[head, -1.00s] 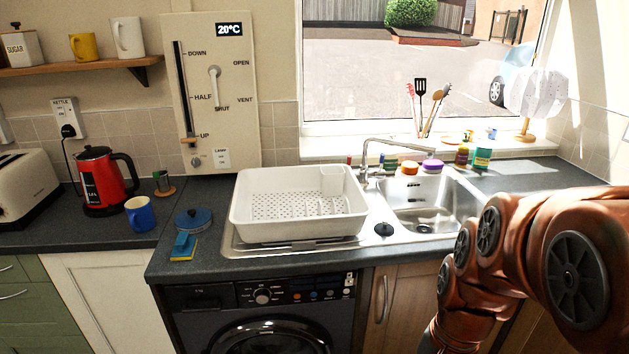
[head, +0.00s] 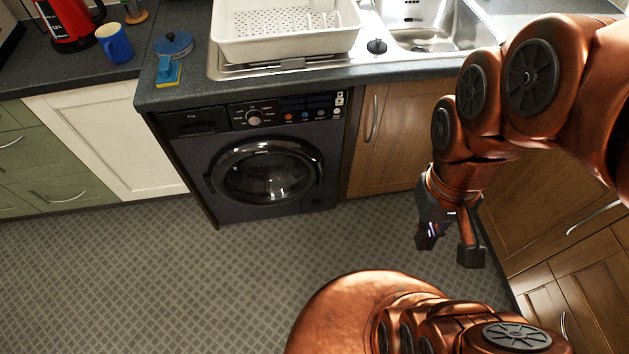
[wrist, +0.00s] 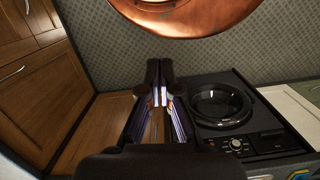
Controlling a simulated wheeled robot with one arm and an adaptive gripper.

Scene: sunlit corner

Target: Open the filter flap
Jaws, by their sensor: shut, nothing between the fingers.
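The dark washing machine (head: 268,160) stands under the counter, left of the sink cupboard. Its round door (head: 262,172) is closed, with the control panel above it. The washing machine (wrist: 232,112) shows there to the right of the fingers.
Wooden cupboards (head: 398,135) stand right of the machine and along the right side. A white cupboard door (head: 105,140) and green drawers (head: 45,165) are on the left. The patterned floor (head: 180,280) before the machine is clear. A white dish rack (head: 285,30) sits above.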

